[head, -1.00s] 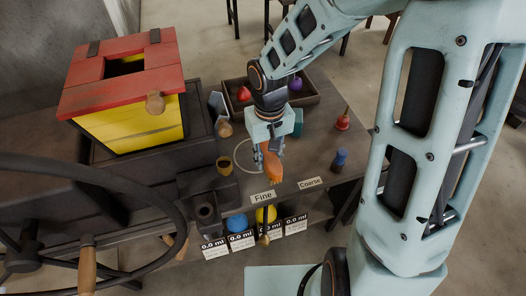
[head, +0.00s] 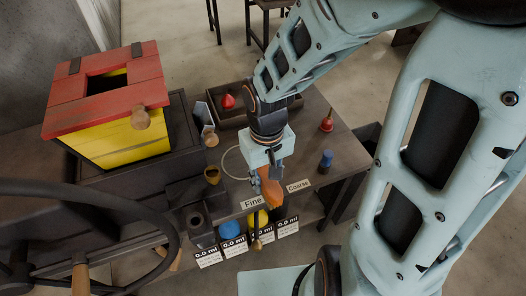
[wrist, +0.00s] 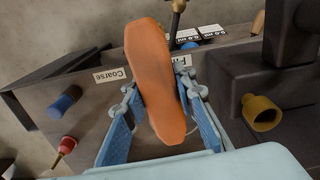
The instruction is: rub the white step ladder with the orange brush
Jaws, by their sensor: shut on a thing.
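My gripper (head: 262,170) is shut on the orange brush (head: 271,190), above the front part of the dark table. In the wrist view, the brush (wrist: 155,85) lies lengthwise between the two blue finger pads of my gripper (wrist: 162,98). Its smooth orange body points away from the palm, past the fingertips. No bristles can be made out. In the head view, the brush is in front of the gap between the "Fine" and "Coarse" labels. No white step ladder shows in either view.
A yellow box with a red lid (head: 105,95) stands at the left. A tray (head: 215,122), a red bell-shaped thing (head: 327,122) and a blue cylinder (head: 325,161) are on the table. A dark wheel (head: 150,225) is at the lower left. Open floor lies beyond the table.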

